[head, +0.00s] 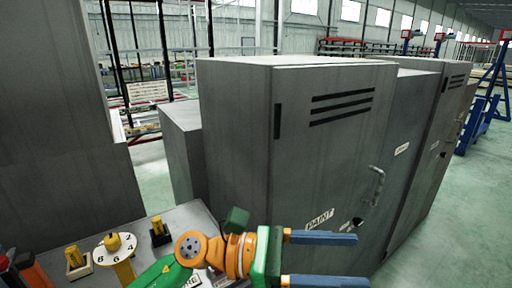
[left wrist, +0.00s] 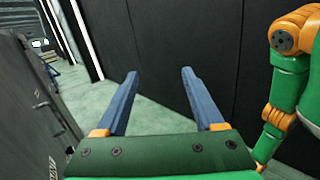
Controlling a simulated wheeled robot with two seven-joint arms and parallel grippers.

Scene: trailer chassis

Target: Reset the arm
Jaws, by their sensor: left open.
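My left gripper (head: 345,260) is low in the head view, with its two blue fingers apart and pointing right. Nothing is between them. It is in front of the lower part of a grey metal cabinet (head: 235,130) that has a "PAINT" label. In the left wrist view the same gripper (left wrist: 155,95) shows its two fingers spread, with green floor and a dark panel beyond them. A green and orange arm link of mine stands at the right of that view. My right gripper is not seen in either view.
More grey cabinets (head: 445,125) stand in a row to the right. A grey work surface (head: 195,215) at lower left holds yellow-topped pieces and a round white numbered dial (head: 115,246). Open green floor (head: 440,235) lies at right. Blue stands (head: 480,115) are farther back.

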